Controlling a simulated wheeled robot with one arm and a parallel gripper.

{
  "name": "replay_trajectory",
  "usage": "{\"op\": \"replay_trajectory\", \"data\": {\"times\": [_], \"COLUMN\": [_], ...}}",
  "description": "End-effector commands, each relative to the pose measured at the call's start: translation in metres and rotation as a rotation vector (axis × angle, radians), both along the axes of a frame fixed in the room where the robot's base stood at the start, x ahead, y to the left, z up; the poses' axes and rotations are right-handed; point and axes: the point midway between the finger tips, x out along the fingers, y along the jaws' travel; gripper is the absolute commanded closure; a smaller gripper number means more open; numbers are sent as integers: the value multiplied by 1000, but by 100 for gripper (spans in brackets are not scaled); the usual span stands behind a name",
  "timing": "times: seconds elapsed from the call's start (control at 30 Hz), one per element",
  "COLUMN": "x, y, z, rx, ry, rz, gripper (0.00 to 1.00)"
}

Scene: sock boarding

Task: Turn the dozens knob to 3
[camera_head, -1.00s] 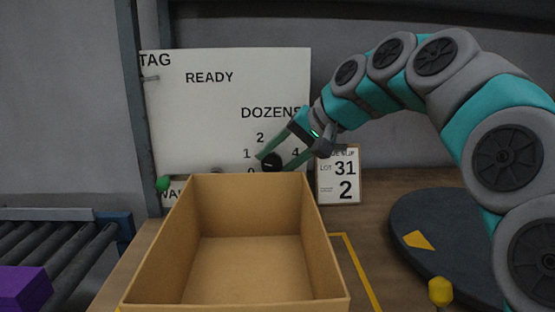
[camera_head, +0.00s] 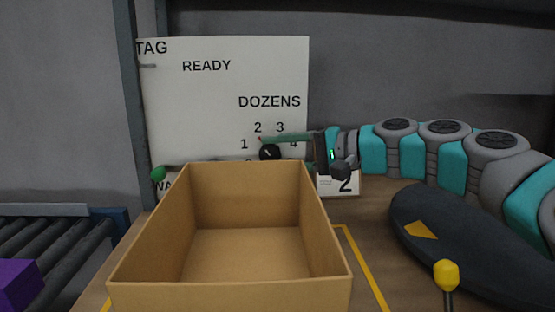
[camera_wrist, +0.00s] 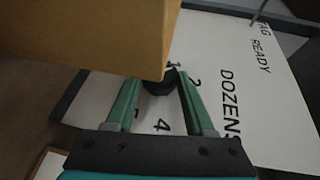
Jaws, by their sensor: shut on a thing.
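The black dozens knob (camera_head: 269,152) is on the white panel (camera_head: 215,110), under the word DOZENS, with the numbers 1, 2, 3 and 4 around it. My gripper (camera_head: 268,152) reaches in from the right, its green fingers shut on the knob. In the wrist view the knob (camera_wrist: 160,84) sits between the two fingertips, partly hidden by the box. I cannot clearly tell which number the knob points at.
An open cardboard box (camera_head: 230,290) stands close in front of the panel. A roller conveyor (camera_head: 50,255) is at left.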

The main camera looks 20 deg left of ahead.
Motion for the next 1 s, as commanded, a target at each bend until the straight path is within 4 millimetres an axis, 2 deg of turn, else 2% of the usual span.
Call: {"op": "replay_trajectory", "data": {"times": [0.03, 0.4, 1.0], "x": [-1, 0, 0], "y": [0, -1, 0], "z": [-4, -5, -4], "rx": [32, 196, 234], "ry": [20, 106, 129], "rz": [4, 1, 1], "gripper": [100, 100, 100]}}
